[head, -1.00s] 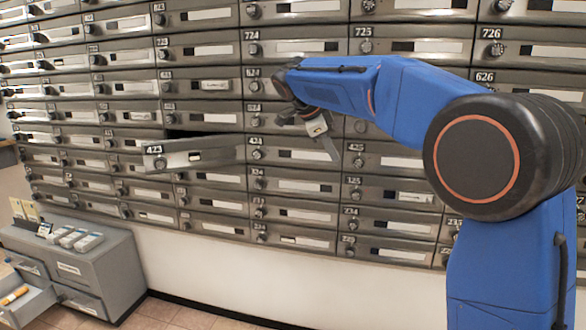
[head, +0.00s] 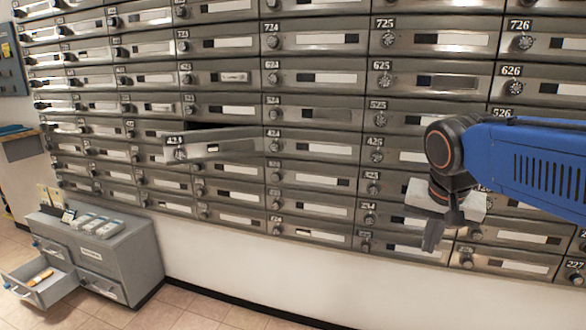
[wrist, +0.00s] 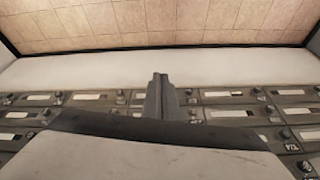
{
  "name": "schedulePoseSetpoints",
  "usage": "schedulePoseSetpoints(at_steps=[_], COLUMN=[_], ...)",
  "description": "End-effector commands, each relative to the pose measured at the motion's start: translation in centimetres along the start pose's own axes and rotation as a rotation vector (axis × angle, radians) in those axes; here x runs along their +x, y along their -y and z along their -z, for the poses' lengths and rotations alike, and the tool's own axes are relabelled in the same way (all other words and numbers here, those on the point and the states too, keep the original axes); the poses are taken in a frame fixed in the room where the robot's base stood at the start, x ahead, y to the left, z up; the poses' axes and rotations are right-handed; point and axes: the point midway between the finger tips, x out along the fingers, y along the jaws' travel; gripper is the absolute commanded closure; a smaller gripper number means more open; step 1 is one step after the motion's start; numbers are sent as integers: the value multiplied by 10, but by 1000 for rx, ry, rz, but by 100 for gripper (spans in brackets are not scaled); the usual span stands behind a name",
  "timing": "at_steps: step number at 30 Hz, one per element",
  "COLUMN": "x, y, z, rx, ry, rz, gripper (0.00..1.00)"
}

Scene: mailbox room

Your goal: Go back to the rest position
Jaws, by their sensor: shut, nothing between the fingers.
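My gripper (head: 434,236) hangs at the right of the head view, in front of the lower mailbox rows, with its fingers pointing down. My blue arm reaches in from the right edge. In the wrist view the fingers (wrist: 160,97) are together, with nothing visible between them. The mailbox door numbered 423 (head: 215,149) stands ajar, well to the left of my gripper.
A grey cabinet (head: 126,258) with small boxes on top stands at the lower left. Its open drawer (head: 38,285) holds a yellow item. A shelf (head: 20,144) juts out at the left. The tiled floor (head: 185,306) in front is clear.

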Motion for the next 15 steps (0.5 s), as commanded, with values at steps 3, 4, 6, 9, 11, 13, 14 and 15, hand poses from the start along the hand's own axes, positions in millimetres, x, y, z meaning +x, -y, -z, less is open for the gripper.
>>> schedulePoseSetpoints(at_steps=[3, 4, 6, 9, 11, 13, 14, 15], x=[13, 17, 26, 40, 48, 56, 60, 63], y=[-24, -28, -39, -53, -59, -65, -67, -69], z=[-39, -48, -70, -100, -116, -131, -136, -142], rx=[-111, -140, -207, -298, -348, -394, -412, -432], ry=[2, 2, -1, -9, -16, -25, -27, -31], rz=[38, 48, 70, 100, 115, 130, 134, 140], gripper=[100, 100, 100, 100, 100, 100, 100, 100])
